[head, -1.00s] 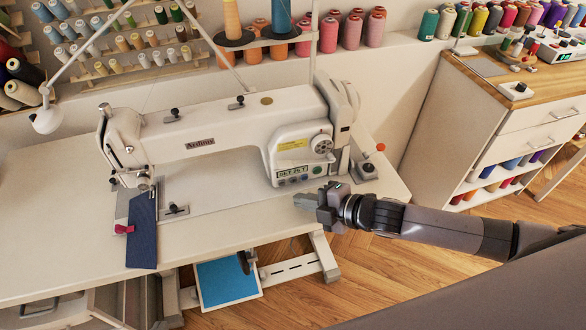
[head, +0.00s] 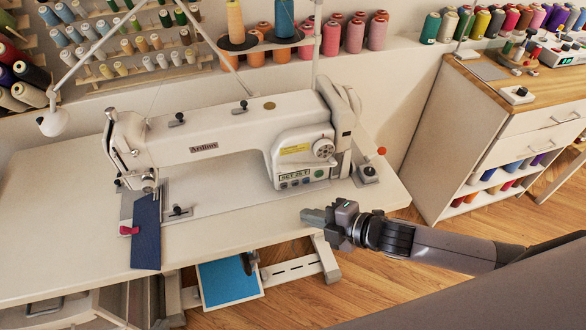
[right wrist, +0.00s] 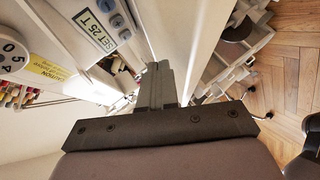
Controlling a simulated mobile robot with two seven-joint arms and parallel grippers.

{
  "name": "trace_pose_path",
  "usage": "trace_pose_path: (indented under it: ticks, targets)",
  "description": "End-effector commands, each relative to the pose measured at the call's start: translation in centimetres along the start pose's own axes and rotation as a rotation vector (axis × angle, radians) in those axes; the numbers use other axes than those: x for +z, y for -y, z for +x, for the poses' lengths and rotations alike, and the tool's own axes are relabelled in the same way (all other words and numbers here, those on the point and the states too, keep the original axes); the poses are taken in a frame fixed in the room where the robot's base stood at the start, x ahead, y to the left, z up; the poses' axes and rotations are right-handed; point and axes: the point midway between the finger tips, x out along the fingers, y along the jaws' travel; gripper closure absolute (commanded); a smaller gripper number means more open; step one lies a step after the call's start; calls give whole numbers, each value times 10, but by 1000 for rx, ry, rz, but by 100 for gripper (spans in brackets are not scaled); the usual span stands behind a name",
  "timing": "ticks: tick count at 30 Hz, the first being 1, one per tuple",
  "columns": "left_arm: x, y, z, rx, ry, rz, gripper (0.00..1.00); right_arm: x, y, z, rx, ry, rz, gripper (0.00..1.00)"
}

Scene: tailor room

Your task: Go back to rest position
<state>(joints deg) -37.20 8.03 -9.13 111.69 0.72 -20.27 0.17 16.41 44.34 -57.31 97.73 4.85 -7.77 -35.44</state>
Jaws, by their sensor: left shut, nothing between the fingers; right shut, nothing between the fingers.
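My right gripper (head: 318,216) is shut and empty in the head view. It is just off the front right edge of the white sewing table (head: 60,240), below the control panel of the white sewing machine (head: 225,145). In the right wrist view its closed fingers (right wrist: 157,85) point at the table edge, with the machine's panel (right wrist: 97,30) at upper left. A strip of dark blue fabric (head: 146,235) with a red clip (head: 129,230) lies under the needle area and hangs over the front edge. My left gripper is not in the head view.
A wooden-topped cabinet (head: 480,125) stands at right. Thread spools (head: 355,36) line the back. A blue-topped pedal (head: 229,283) is below the table. Open wood floor (head: 405,285) lies at lower right.

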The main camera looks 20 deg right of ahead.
Motion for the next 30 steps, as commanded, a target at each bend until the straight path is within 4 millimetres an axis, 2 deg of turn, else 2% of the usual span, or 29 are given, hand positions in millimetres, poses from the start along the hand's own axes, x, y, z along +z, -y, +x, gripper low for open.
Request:
trace_pose_path:
  ticks: [7,11,16,21,26,30]
  targets:
    - [0,0,0,0,0,0,100,-1,0,0,1,-1,7,100]
    - [0,0,0,0,0,0,100,-13,4,2,12,-7,77,100]
    - [0,0,0,0,0,0,100,-37,12,4,47,-2,295,100]
    - [0,0,0,0,0,0,100,-52,23,-2,88,34,564,100]
    - [0,0,0,0,0,0,100,-52,41,-18,134,113,858,100]
    - [0,0,0,0,0,0,100,-40,69,-44,184,228,1130,100]
